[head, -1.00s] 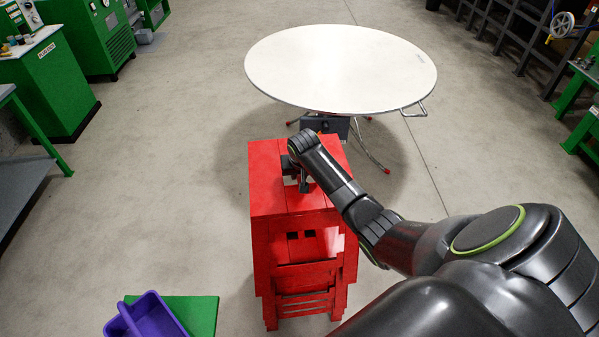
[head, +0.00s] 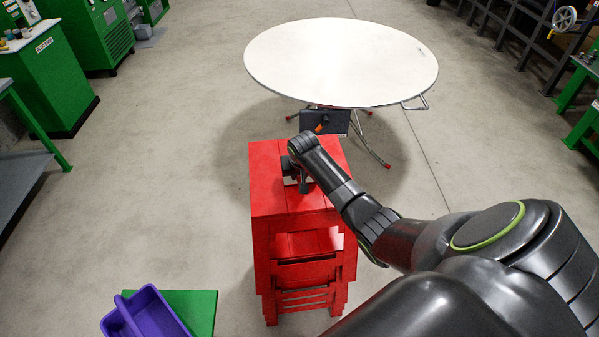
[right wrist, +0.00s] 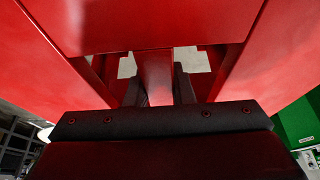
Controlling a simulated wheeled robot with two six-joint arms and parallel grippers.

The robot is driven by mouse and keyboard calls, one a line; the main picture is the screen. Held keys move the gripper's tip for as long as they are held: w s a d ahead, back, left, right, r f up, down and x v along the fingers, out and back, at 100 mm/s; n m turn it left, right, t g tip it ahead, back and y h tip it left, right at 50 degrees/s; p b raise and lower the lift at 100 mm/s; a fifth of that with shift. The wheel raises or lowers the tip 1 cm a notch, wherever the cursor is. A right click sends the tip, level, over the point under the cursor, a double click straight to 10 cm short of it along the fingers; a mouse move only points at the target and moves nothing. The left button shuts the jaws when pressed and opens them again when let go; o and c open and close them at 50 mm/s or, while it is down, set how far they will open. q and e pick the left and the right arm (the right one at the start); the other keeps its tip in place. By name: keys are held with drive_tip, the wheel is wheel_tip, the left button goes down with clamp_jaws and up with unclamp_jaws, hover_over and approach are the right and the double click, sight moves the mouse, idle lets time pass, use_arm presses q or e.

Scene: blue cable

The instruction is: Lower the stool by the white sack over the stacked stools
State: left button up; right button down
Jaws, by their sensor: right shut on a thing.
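A red stool (head: 265,180) stands at the top of a red stack in the middle of the head view, its seat up and roughly level. My right gripper (head: 303,183) reaches down onto the middle of this seat. In the right wrist view, its dark fingers (right wrist: 160,88) are shut on a red strip (right wrist: 154,72) between two openings of the seat. Below the held stool are the stacked red stools (head: 305,272), partly covered by it. I cannot tell whether the held stool touches them. The white sack is not seen. My left gripper is not in view.
A round white table (head: 340,60) stands just behind the stools. A purple bin (head: 147,315) and a green board (head: 195,308) are at the lower left. Green cabinets (head: 50,75) line the left. The grey floor left of the stools is clear.

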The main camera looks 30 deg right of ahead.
wheel_tip(320, 180, down, 10)
drive_tip(key=b, duration=0.6)
drive_tip(key=shift+w, duration=0.15)
idle(0.6)
idle(0.4)
